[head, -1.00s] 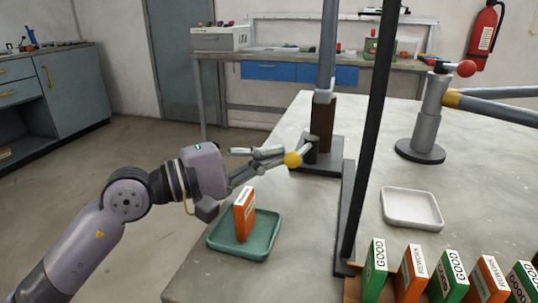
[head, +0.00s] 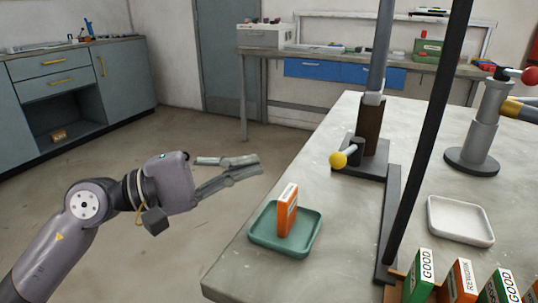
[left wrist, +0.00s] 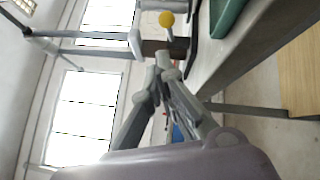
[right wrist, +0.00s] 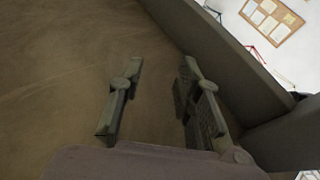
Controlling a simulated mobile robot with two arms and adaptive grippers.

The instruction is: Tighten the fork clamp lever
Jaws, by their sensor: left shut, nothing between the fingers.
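The fork clamp lever has a yellow ball end (head: 338,160). It sticks out toward the left from the dark clamp at the foot of the upright post (head: 372,125). The yellow ball also shows in the left wrist view (left wrist: 166,19), beyond the fingertips. My left gripper (head: 258,165) is shut and empty, in the air left of the lever, with a clear gap to the ball. Its fingers show in the left wrist view (left wrist: 163,68). My right gripper (right wrist: 160,95) is open and empty, seen only in the right wrist view, away from the lever.
A green tray (head: 257,243) with an orange box (head: 287,210) stands at the table's near left edge. A white tray (head: 460,220) and a red-ball stand (head: 482,125) are to the right. A black pole (head: 430,130) rises in front. Boxes stand front right.

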